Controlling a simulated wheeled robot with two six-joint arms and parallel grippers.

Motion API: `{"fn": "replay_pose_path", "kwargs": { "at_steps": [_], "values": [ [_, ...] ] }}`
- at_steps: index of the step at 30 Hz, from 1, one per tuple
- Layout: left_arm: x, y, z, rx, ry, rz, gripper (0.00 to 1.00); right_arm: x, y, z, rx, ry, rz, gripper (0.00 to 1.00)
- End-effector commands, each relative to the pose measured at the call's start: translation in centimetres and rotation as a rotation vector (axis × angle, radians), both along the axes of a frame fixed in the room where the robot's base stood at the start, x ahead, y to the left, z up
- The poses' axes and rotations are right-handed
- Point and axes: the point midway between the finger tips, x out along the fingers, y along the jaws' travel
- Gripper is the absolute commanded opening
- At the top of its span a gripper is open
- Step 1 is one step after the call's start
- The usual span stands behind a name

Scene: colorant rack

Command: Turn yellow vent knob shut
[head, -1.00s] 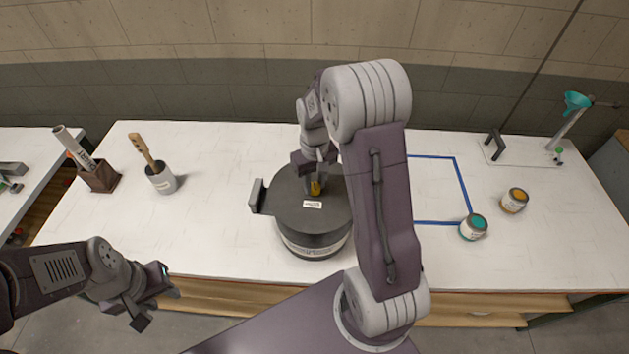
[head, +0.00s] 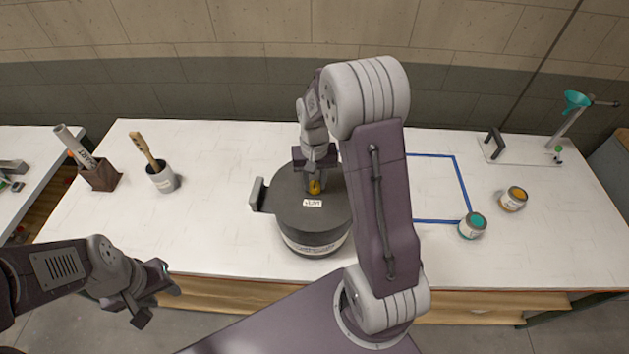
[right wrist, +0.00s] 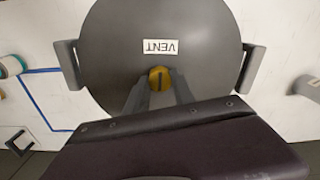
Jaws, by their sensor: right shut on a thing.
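The yellow vent knob (head: 314,187) sits on top of a dark round pot (head: 285,212) with side handles. My right gripper (head: 315,180) reaches down from above and is shut on the knob. In the right wrist view the knob (right wrist: 159,75) shows between the two fingertips, with a dark slot line across it. My left gripper (head: 158,301) hangs in front of the table's near edge, away from the pot, with its fingers apart and nothing between them.
A brush in a grey cup (head: 162,179) and a brown holder (head: 100,177) stand at the left. A teal-topped can (head: 472,227), an orange-topped can (head: 513,199) and a stand with a funnel (head: 576,101) are at the right. A blue tape outline (head: 462,185) is partly hidden by my right arm.

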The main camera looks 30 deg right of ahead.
Motion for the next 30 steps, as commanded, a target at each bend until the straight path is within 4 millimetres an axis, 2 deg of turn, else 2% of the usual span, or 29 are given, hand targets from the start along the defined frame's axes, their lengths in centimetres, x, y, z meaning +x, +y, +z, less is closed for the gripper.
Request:
{"fn": "replay_pose_path", "kwargs": {
  "at_steps": [5,6,8,16,19,30],
  "values": [
    [0.0,0.0,0.0,0.000,0.000,0.000,0.36,0.1,0.0,0.1,0.001,-0.001,-0.002,0.00],
    [0.0,0.0,0.0,0.000,0.000,0.000,0.36,0.0,0.0,0.1,0.001,-0.001,-0.002,0.38],
    [0.0,0.0,0.0,0.000,0.000,0.000,0.36,0.0,0.0,0.1,0.001,-0.001,-0.001,0.52],
    [0.0,0.0,0.0,0.000,0.000,0.000,0.36,0.0,0.0,0.0,0.000,0.000,0.000,0.52],
    [0.0,0.0,-0.3,0.000,0.000,0.000,0.36,0.1,0.0,0.7,0.000,-0.003,0.000,0.52],
    [0.0,0.0,-1.7,0.000,0.000,0.000,0.36,0.1,0.0,8.0,-0.001,-0.005,-0.001,0.52]
  ]
}}
